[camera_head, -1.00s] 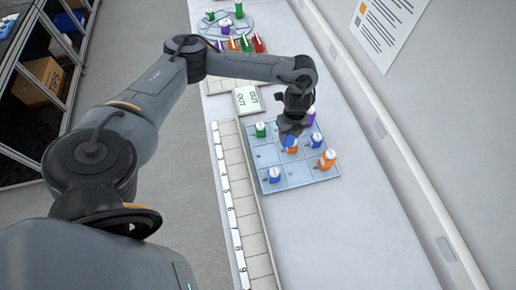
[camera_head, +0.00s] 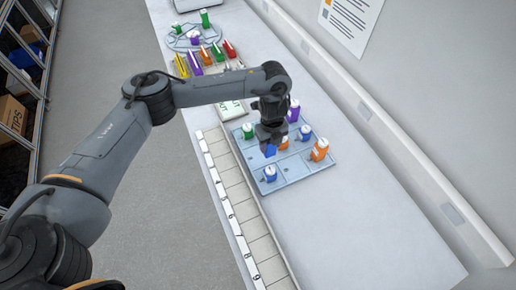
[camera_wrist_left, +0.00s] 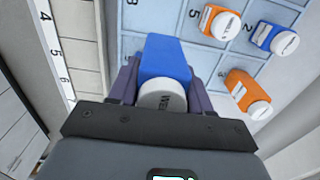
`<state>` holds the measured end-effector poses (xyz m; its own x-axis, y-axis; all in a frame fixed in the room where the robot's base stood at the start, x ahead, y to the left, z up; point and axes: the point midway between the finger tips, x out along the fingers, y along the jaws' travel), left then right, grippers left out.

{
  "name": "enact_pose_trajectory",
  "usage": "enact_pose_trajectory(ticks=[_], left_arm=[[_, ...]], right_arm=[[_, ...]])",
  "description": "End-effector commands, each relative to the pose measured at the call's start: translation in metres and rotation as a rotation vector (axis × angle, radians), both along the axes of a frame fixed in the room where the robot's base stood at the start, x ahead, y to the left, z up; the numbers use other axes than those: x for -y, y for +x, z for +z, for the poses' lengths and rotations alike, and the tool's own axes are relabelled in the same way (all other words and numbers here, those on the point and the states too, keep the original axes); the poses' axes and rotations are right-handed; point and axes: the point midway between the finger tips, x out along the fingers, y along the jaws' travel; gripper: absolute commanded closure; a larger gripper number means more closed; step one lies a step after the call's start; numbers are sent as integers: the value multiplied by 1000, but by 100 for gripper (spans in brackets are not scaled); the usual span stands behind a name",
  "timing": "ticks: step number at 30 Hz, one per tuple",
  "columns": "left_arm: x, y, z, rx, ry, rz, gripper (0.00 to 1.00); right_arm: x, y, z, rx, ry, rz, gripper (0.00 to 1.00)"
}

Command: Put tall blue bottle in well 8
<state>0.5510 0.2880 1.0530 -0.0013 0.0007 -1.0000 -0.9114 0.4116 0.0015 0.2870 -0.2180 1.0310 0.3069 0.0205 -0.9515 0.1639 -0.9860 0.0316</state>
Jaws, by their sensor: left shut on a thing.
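The tall blue bottle (camera_head: 270,151) is held between the fingers of my left gripper (camera_head: 270,142), over the left part of the blue tray. In the left wrist view the bottle (camera_wrist_left: 165,58) sits between the two purple-grey fingers (camera_wrist_left: 163,82), its white cap towards the camera. The numbered strip (camera_head: 236,190) runs along the left of the tray, with white number labels on its left edge. Well 8 (camera_head: 266,249) is near its lower end and looks empty. My right gripper is not in view.
The blue tray (camera_head: 300,170) holds a green bottle (camera_head: 247,130), a purple bottle (camera_head: 293,110), orange bottles (camera_head: 320,150) and short blue bottles (camera_head: 269,174). The table right of the tray is clear up to the wall.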

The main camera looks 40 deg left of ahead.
Motion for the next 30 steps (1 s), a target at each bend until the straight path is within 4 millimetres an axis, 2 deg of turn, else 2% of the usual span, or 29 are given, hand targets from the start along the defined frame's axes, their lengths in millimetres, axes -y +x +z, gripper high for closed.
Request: enact_pose_trajectory(ticks=[3, 9, 14, 22, 30], left_arm=[[-23, -2, -16, -1, 0, 4, 82], [-44, -3, -28, 0, 0, 2, 82], [-49, -3, -32, 0, 0, 0, 82], [-48, -3, -65, -1, 0, 1, 82], [-49, -3, -69, 1, 0, 0, 82]], right_arm=[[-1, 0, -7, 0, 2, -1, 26], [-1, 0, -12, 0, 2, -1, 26], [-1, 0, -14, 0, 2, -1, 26], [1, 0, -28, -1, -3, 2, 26], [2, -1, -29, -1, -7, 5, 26]])
